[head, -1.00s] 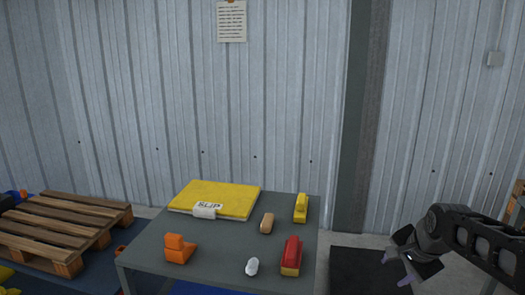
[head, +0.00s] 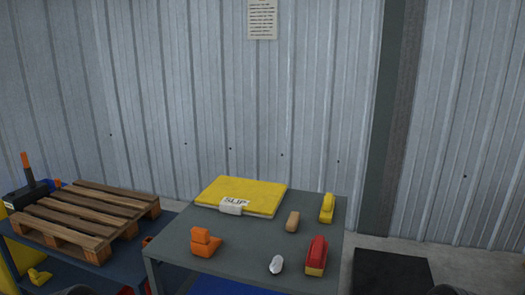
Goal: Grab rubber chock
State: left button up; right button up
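I cannot tell for sure which thing is the rubber chock. An orange stepped block (head: 206,242) stands at the front left of the grey table (head: 180,262). A small yellow block (head: 327,208) stands at the table's back right. A red block with a yellow base (head: 316,256) stands at the front right. Another small yellow piece (head: 39,277) lies low at the far left. Neither gripper shows; only dark bits of my arms appear at the bottom edge.
A yellow board labelled SLIP (head: 243,193) lies at the table's back, with a tan block (head: 292,221) and a small white object (head: 276,264) nearby. A wooden pallet (head: 85,215) lies on a blue surface at left. A corrugated wall (head: 250,100) stands behind.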

aim_at(202, 244)
jog(key=z, duration=1.2)
jog(key=u, duration=1.65)
jog(key=i+j, duration=0.45)
jog(key=j, duration=0.15)
jog(key=i+j, duration=0.45)
jog(key=j+z, duration=0.1)
jog(key=z, duration=1.6)
